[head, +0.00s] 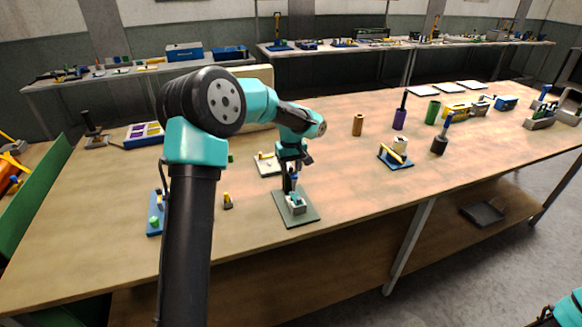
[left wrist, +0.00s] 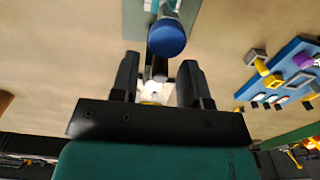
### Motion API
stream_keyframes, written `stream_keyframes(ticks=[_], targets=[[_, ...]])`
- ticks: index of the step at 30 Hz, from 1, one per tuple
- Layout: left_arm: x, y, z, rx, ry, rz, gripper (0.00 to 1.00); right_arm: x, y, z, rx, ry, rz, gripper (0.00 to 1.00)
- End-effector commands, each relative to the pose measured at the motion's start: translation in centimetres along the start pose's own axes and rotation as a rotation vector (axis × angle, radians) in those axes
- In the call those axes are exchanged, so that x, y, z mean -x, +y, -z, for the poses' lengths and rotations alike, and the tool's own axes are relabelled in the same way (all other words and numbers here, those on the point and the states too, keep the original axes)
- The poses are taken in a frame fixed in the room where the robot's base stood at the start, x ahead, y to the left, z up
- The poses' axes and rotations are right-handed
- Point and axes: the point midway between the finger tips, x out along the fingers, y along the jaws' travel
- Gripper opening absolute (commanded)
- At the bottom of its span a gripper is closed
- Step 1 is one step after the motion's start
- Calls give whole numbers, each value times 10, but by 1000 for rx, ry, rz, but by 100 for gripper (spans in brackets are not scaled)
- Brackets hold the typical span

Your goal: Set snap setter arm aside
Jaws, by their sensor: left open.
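My left gripper (head: 291,184) is open, pointing down over a small device on a dark grey-green plate (head: 308,216). The device has a pale grey and teal block (head: 297,207); I take it for the snap setter, though my fingers partly hide its upper part. In the left wrist view, my left gripper (left wrist: 159,68) has its two black fingers apart. A round blue knob (left wrist: 166,38) on a dark shaft shows just beyond and between the fingertips, with no visible grip on it. I cannot tell how the arm is attached. My right gripper is out of view.
A small yellow-and-black piece (head: 227,201) stands left of the plate. A blue base with a green cylinder (head: 154,222) is farther left. A blue-based fixture (head: 396,158) and upright cylinders stand to the right. Bare table lies right of the plate.

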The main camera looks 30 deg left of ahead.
Motion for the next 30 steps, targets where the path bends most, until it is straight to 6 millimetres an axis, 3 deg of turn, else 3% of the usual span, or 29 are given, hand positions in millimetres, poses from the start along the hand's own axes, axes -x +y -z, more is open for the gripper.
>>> stream_keyframes(ticks=[5, 18, 30], targets=[[0, 0, 0, 0, 0, 0, 40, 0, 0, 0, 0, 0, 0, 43], [0, 0, 0, 0, 0, 0, 0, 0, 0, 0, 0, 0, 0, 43], [0, -1, -1, 5, -4, 2, 0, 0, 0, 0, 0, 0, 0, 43]])
